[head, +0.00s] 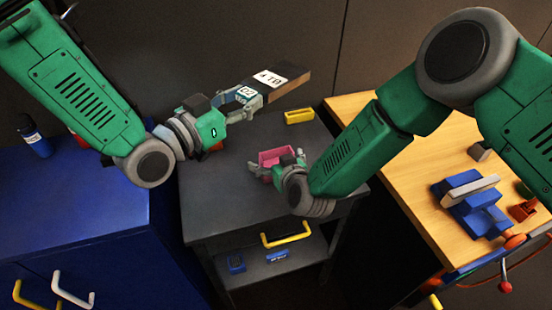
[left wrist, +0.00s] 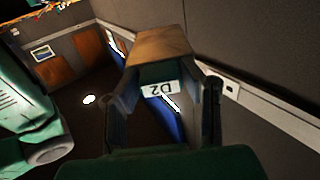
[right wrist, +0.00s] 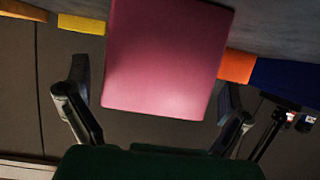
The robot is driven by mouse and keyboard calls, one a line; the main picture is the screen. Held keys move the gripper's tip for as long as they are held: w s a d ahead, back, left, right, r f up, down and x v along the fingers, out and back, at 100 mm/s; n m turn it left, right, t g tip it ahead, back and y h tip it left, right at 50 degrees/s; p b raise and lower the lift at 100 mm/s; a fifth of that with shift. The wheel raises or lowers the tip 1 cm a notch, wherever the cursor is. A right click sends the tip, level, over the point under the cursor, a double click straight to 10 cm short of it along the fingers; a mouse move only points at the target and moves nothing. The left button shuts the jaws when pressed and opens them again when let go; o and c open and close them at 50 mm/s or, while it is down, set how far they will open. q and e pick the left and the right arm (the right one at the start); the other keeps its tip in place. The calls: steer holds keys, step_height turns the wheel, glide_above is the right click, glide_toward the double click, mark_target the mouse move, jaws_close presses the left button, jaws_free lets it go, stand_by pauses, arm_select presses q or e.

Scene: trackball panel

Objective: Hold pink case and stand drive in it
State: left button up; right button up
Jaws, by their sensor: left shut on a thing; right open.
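The drive (head: 290,78) is a dark, long block with white labels and a brown end. My left gripper (head: 250,97) is shut on it and holds it above the back of the grey cabinet. In the left wrist view the drive (left wrist: 160,45) sits between the fingers with a "D2" label showing. The pink case (head: 276,155) stands on the grey cabinet top. My right gripper (head: 277,167) is open, with a finger on each side of the case. In the right wrist view the pink case (right wrist: 168,60) lies between the spread fingers; contact is not visible.
A yellow box (head: 299,116) stands behind the case on the grey cabinet (head: 225,205). A blue cabinet (head: 80,200) is at left. A wooden bench (head: 420,185) with a blue device (head: 475,213) is at right. The cabinet top left of the case is clear.

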arm_select(q)
steer(key=shift+a, duration=0.15)
arm_select(e)
steer(key=shift+w+a, duration=0.1)
steer(key=shift+a, duration=0.05)
arm_select(q)
steer(key=shift+d, duration=0.2)
arm_select(e)
steer(key=shift+c, duration=1.3)
arm_select(q)
steer(key=shift+d, duration=0.2)
arm_select(e)
steer(key=shift+d, duration=0.35)
steer(key=c, duration=0.9)
steer(key=shift+o, duration=0.2)
